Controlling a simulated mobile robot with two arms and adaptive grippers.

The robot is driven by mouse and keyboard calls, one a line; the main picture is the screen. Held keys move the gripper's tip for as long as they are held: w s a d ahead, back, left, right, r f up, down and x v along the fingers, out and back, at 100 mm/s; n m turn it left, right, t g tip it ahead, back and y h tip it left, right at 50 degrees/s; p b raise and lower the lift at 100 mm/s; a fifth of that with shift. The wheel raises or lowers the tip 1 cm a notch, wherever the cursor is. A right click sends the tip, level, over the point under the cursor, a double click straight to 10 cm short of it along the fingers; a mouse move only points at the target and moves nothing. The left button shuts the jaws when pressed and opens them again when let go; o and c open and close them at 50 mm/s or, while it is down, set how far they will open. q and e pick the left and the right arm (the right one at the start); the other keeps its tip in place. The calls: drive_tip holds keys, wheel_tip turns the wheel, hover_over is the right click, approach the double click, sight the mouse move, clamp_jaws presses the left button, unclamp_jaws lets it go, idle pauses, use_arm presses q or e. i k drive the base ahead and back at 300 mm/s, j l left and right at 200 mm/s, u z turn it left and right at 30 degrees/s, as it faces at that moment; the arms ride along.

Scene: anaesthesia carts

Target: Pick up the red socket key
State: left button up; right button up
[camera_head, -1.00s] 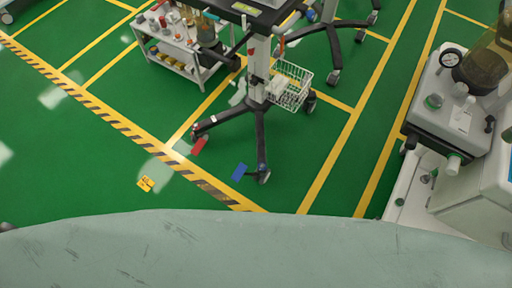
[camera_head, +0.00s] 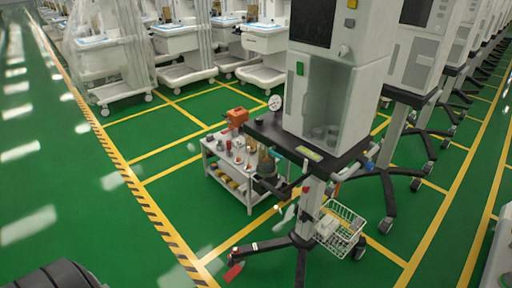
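I cannot make out a red socket key for certain. A small red item (camera_head: 228,147) stands on the top shelf of the low white cart, and a small red part (camera_head: 306,190) shows on the stand's column. All are too small to identify. Neither of my grippers is in view.
The low white cart (camera_head: 247,204) stands left of the stand, with an orange object (camera_head: 237,117) at its top. A white wire basket (camera_head: 340,228) hangs on the stand. Carts fill the back and right. The green floor (camera_head: 85,205) at left is clear.

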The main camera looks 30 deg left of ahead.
sight(229, 153)
drive_tip(key=i+j+z, duration=0.1)
drive_tip(key=j+z, duration=0.3)
drive_tip(key=j, duration=0.55)
drive_tip(key=j+z, duration=0.4)
drive_tip(key=j, duration=0.5)
